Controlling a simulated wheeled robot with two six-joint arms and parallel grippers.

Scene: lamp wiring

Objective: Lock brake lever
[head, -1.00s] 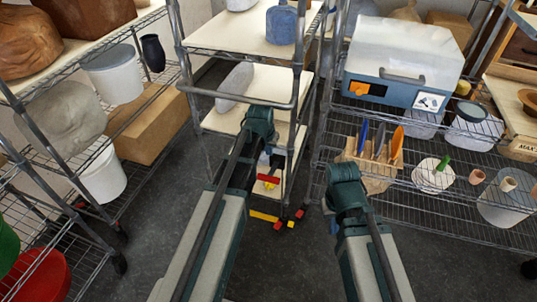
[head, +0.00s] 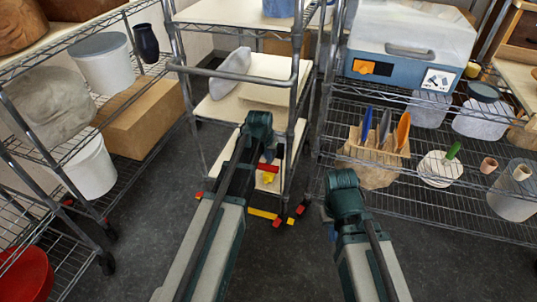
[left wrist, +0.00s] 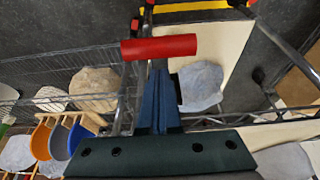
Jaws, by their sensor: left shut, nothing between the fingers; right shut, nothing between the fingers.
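A red cylindrical bar (head: 268,167), which looks like the brake lever's handle, shows low on the wheeled shelf cart (head: 232,103), just above a yellow part (head: 268,178). It is large in the left wrist view (left wrist: 158,47), lying crosswise just beyond my left fingertips. My left gripper (left wrist: 160,72) is shut and empty, pointing at the bar; I cannot tell whether they touch. In the head view my left wrist (head: 259,130) partly hides this spot. My right gripper (head: 331,214) is shut and empty, right of the cart, mostly hidden behind its wrist.
A yellow bar (head: 263,213) and small red parts (head: 300,209) sit by the cart's base. A wire rack on the right holds a blue-white case (head: 408,55) and a tool holder (head: 372,165). A left rack holds buckets (head: 88,168) and a box (head: 143,117). Floor shows between them.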

